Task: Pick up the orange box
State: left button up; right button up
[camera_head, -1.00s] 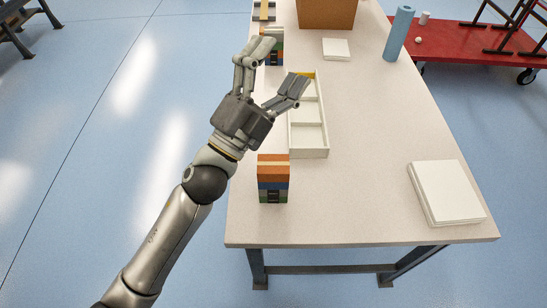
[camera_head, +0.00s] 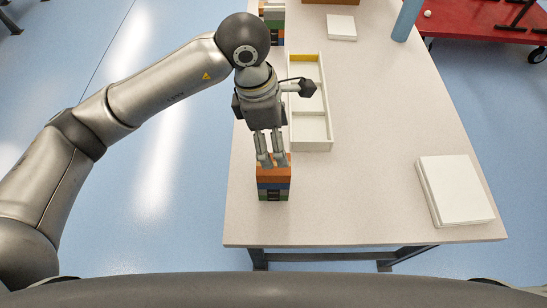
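The orange box (camera_head: 273,175) is the top layer of a small stack near the table's left edge. Blue, grey and green layers show below it. My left gripper (camera_head: 271,164) points down at the orange box from its far side. Its fingertips overlap the box's top in the picture and hide part of it. I cannot tell whether they touch the box or how far apart they are across it. My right gripper is not in view.
A white compartment tray (camera_head: 314,132) lies behind the stack, partly behind my gripper. A second stack (camera_head: 275,35) stands at the far left. White sheets (camera_head: 455,190) lie at the right, with bare table between. A blue cylinder (camera_head: 406,22) stands at the back right.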

pick_arm(q)
jog(key=shift+w+a+f+y, duration=0.4)
jog(key=shift+w+a, duration=0.05)
jog(key=shift+a, duration=0.25)
jog(key=f, duration=0.1)
jog(key=f+p, duration=0.1)
jog(key=f, duration=0.2)
jog(key=shift+d+f, duration=0.15)
jog(key=shift+d, duration=0.1)
jog(key=shift+s+d+f+p, duration=0.1)
jog(key=shift+s+f+p, duration=0.15)
jog(key=shift+f+p, duration=0.4)
jog(key=f, duration=0.1)
jog(key=f+p, duration=0.1)
jog(key=f, duration=0.1)
jog(key=shift+s+d+p, duration=0.2)
jog(key=shift+s+p, duration=0.05)
jog(key=shift+p, duration=0.15)
jog(key=shift+f, duration=0.55)
jog(key=c, duration=1.1)
